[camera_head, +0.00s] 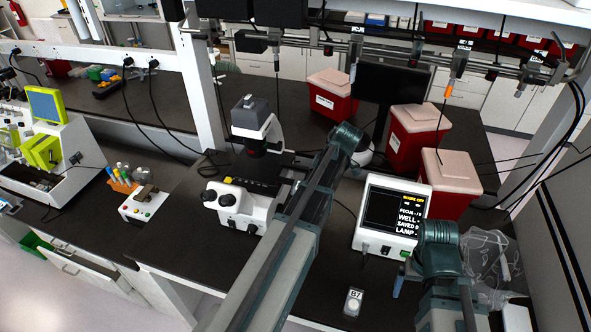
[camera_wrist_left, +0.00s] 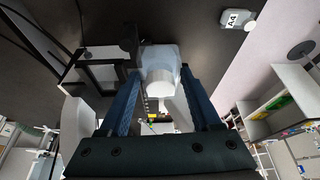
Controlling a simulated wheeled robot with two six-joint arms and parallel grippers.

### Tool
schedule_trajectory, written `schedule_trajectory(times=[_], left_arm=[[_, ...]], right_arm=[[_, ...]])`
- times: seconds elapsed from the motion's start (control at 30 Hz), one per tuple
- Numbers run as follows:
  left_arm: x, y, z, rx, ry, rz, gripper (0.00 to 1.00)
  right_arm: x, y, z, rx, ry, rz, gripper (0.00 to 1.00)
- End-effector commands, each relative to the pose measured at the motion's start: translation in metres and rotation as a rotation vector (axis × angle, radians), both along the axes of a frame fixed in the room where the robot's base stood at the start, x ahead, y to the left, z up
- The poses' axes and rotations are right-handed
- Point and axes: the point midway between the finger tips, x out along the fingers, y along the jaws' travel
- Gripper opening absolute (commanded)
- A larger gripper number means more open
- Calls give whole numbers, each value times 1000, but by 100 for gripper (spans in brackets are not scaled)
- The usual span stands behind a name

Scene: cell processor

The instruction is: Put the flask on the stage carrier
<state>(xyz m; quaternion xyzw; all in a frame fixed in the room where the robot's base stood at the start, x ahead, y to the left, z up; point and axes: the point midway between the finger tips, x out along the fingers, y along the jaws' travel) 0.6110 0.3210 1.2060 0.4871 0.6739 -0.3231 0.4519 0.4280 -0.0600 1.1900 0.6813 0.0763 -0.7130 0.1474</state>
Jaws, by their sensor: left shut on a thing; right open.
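My left gripper (camera_wrist_left: 160,98) is shut on a clear flask (camera_wrist_left: 160,60) with a white cap (camera_wrist_left: 160,82), seen between its blue fingers in the left wrist view. In the head view my left arm hides this gripper and the flask. The microscope (camera_head: 240,205) stands left of that arm, its dark stage (camera_head: 262,182) partly covered by the arm. I cannot clearly make out the stage carrier. A white-edged dark frame (camera_wrist_left: 92,72) lies just left of the flask in the wrist view. My right gripper (camera_head: 400,282) is open, low beside the display box; only a blue finger shows.
The display box (camera_head: 393,218) stands right of my left arm. A flask labelled B7 (camera_head: 354,301) stands on the front bench; one labelled A4 (camera_wrist_left: 237,18) shows in the wrist view. Red bins (camera_head: 415,138) stand behind. A tube rack device (camera_head: 150,206) is at left.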

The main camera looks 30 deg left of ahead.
Motion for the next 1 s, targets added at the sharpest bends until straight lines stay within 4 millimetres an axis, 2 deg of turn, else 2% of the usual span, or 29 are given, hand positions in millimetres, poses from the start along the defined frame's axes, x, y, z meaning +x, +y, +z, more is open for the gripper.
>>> schedule_trajectory(times=[0.1,0.4,0.57,0.83,1.0], left_arm=[[25,26,-4,0,0,3,0],[67,77,-10,0,0,0,0],[75,88,-11,0,-1,-1,0],[78,92,-11,0,-1,-1,0],[93,108,-14,0,-1,0,0]], right_arm=[[0,0,-4,0,0,2,94],[0,0,-10,0,-1,6,94],[0,0,-11,0,-1,6,94],[0,0,-11,0,-1,6,94],[0,0,-14,0,-1,6,94]])
